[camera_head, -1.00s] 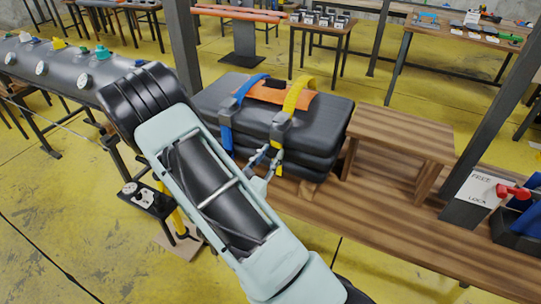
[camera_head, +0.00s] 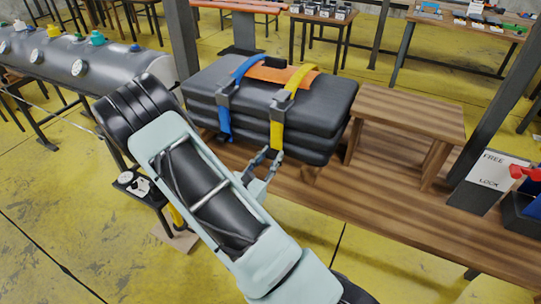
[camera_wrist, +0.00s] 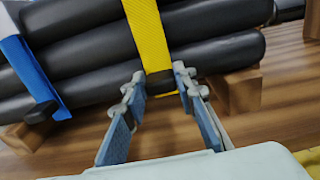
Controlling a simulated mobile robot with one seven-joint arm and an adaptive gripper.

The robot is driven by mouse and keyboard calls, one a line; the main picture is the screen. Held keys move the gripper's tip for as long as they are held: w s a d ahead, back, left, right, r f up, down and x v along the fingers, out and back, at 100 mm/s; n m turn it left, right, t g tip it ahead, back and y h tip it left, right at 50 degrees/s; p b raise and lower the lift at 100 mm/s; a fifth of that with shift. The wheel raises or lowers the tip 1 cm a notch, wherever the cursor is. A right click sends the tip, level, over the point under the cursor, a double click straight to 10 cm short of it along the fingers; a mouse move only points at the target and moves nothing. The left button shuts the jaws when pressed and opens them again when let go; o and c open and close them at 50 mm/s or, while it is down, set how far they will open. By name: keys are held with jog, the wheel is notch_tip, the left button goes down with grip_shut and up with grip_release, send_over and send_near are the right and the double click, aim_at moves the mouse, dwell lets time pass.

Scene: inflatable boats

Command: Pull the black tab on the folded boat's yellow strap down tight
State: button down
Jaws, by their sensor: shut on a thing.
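The folded black boat (camera_head: 330,105) lies stacked in thick layers on the wooden bench. A yellow strap (camera_head: 277,130) runs over its top, through a grey buckle (camera_head: 281,100), and down the front. In the wrist view, the yellow strap (camera_wrist: 148,35) ends in a black tab (camera_wrist: 160,82) at its lower end. My gripper (camera_wrist: 161,84) is shut on this tab, one finger on each side. In the head view, my gripper (camera_head: 268,156) is low at the boat's front, below the buckle. The tab is hard to make out there.
A blue strap (camera_head: 224,120) with its own buckle hangs to the left; its dark end (camera_wrist: 40,112) shows in the wrist view. Wooden blocks (camera_wrist: 243,92) support the boat. A small wooden stand (camera_head: 410,112) and a FREE/LOCK box (camera_head: 490,172) stand to the right.

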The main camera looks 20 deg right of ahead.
jog(key=shift+f, duration=0.1)
jog(key=c, duration=1.6)
grip_release()
jog(key=v, duration=1.2)
